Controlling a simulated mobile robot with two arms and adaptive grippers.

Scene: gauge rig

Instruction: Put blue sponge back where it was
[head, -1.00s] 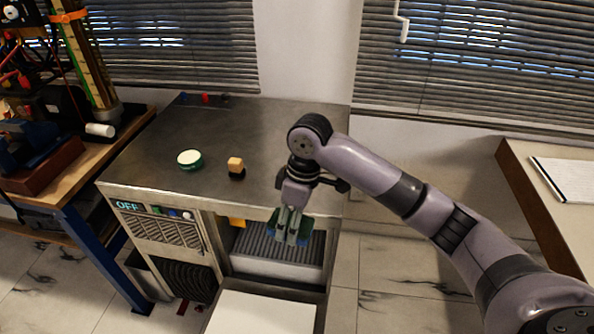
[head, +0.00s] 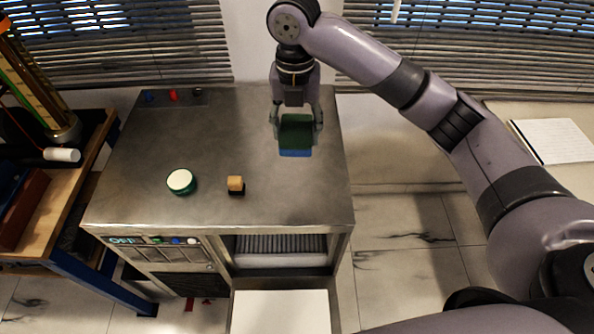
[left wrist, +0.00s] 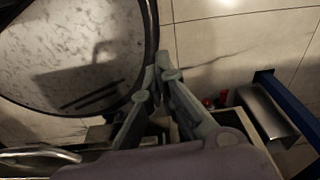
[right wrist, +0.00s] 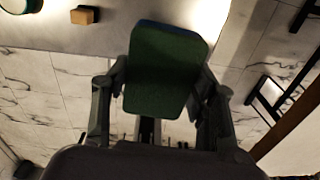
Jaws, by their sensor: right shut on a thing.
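The sponge, with a green face and a blue lower layer (head: 295,152), is held between the fingers of my right gripper (head: 297,117). It appears to be raised over the right part of the metal cabinet top (head: 225,135); its exact height is hard to tell. In the right wrist view the sponge's green face (right wrist: 165,75) fills the space between the fingers. My left gripper (left wrist: 160,72) shows only in the left wrist view, with its fingertips together and nothing visible between them.
A round green tin with a white lid (head: 181,181) and a small tan-and-black block (head: 236,185) stand on the cabinet top. Below, an open compartment holds a grey ribbed item (head: 280,244), with a white panel (head: 280,310) in front. A wooden bench (head: 75,165) stands at left.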

